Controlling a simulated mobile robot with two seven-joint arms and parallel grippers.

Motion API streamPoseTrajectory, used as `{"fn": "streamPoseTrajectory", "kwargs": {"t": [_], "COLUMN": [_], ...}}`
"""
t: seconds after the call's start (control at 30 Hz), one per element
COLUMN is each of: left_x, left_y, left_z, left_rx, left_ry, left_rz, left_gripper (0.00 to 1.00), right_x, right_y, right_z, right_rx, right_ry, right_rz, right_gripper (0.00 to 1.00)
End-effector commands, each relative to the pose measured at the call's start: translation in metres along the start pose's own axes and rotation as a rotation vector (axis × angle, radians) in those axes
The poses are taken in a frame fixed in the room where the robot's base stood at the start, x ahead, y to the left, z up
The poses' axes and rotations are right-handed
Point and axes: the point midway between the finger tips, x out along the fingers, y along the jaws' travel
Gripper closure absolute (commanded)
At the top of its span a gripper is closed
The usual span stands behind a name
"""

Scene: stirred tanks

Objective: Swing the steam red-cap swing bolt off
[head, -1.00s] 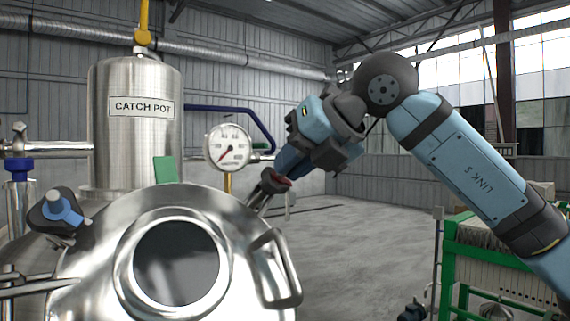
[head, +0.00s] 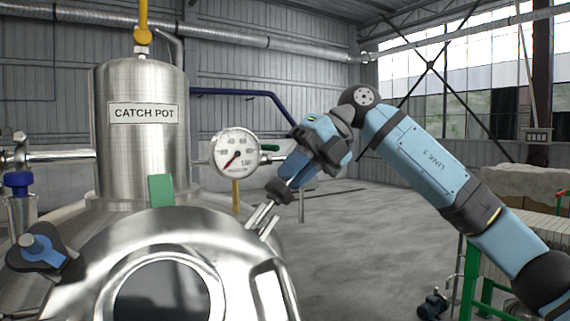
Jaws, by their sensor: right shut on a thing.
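The vessel's shiny round lid (head: 225,235) with a dark sight glass (head: 162,292) fills the lower left. A steel swing bolt (head: 264,216) stands at the lid's right rim, leaning to the upper right. My right gripper (head: 277,191) comes in from the right and is shut on the bolt's top end. The jaws hide the cap, so its colour does not show now. A dark lobed nut with a blue cap (head: 38,248) sits at the lid's left edge. My left gripper is not in view.
A catch pot (head: 140,150) and a dial gauge (head: 235,152) stand behind the lid. A green tab (head: 160,190) rises behind the rim. A lid handle (head: 268,290) is at the lower right of the lid. Open floor (head: 370,240) lies to the right, before a green frame (head: 480,290).

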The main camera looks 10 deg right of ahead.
Motion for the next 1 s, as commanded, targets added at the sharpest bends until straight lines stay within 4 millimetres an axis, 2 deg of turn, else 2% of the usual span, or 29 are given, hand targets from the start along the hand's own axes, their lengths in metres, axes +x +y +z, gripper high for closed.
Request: {"fn": "streamPoseTrajectory", "kwargs": {"t": [0.3,0.87,0.9,1.0], "left_x": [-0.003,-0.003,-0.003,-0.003], "left_y": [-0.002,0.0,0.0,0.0], "left_z": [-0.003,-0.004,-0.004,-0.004], "left_rx": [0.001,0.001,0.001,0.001], "left_ry": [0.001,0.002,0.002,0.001], "left_rz": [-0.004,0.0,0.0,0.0], "left_gripper": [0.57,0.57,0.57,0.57], "right_x": [0.003,0.006,0.006,0.006], "right_y": [-0.012,-0.015,-0.016,-0.015], "right_z": [0.011,0.013,0.013,0.013], "right_rx": [0.013,0.014,0.014,0.013], "right_ry": [-0.014,-0.012,-0.012,-0.012], "right_rz": [-0.007,-0.01,-0.01,-0.009], "right_gripper": [1.0,1.0,0.81,0.63]}}
